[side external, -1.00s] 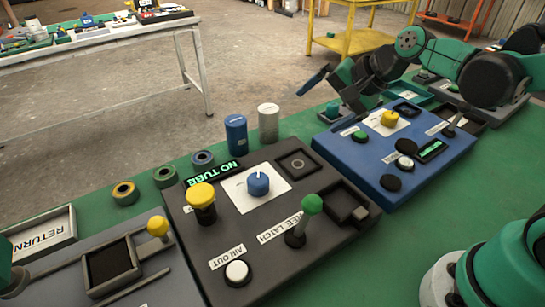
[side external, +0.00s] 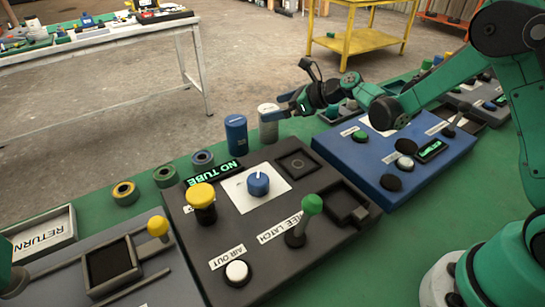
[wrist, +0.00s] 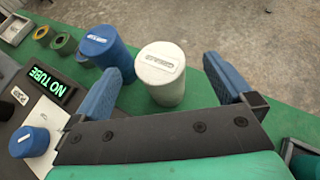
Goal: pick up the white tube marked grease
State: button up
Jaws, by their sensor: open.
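The white tube (side external: 268,126) stands upright on the green bench top behind the dark control box. In the wrist view the white tube (wrist: 161,72) has a label on its lid, too blurred to read for sure. My gripper (side external: 283,108) is open and low beside the tube in the side view, partly covering it. In the wrist view my gripper (wrist: 168,82) has its blue fingers apart, with the tube between them toward the far side. Whether a finger touches it I cannot tell.
A blue tube (side external: 236,135) stands close to the left of the white one; it is near my left finger in the wrist view (wrist: 105,48). The dark control box (side external: 270,225) reads NO TUBE. A blue control box (side external: 385,170) lies to the right. Several rings sit at left.

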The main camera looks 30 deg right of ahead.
jog(key=shift+w+a+f, duration=0.25)
jog(key=shift+w+a, duration=0.05)
jog(key=shift+w, duration=0.05)
grip_shut()
jog(key=shift+r, duration=0.15)
